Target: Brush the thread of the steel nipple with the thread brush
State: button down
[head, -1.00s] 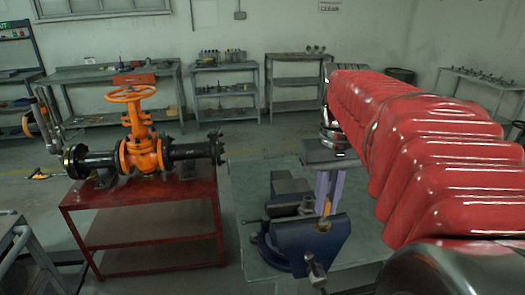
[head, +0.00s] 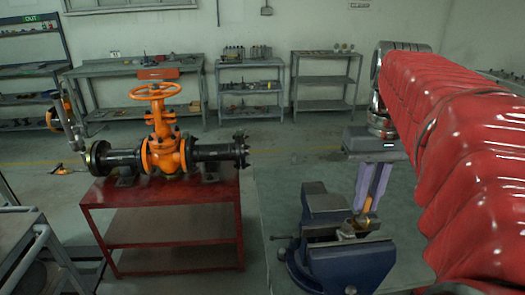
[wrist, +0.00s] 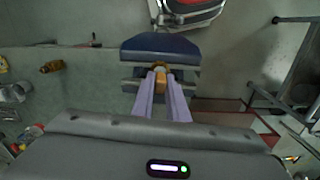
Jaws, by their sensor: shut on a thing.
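My gripper (head: 367,207), with two pale purple fingers, points down over the blue bench vise (head: 350,265). It is shut on the thread brush (head: 367,204), of which a small orange-brown part shows between the fingertips. The wrist view also shows the brush (wrist: 161,82) between the fingers, in front of the blue vise jaw (wrist: 160,46). The brush's lower end is close to the vise jaws. I cannot clearly make out the steel nipple there, nor tell whether the brush touches anything.
An orange gate valve (head: 165,150) with black pipe stubs stands on a red table (head: 160,205) to the left. Grey workbenches (head: 135,75) and shelves line the back wall. A grey frame (head: 40,245) stands at the near left.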

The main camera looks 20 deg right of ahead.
aim_at(360, 216)
jog(key=shift+f, duration=0.15)
jog(key=shift+f, duration=2.35)
jog(key=shift+w+d, duration=0.15)
jog(key=shift+w, duration=0.2)
dwell(0.3)
jog(key=shift+w+a, duration=0.7)
jog(key=shift+a, duration=0.1)
jog(key=shift+w+a, duration=0.1)
jog(key=shift+w, duration=1.15)
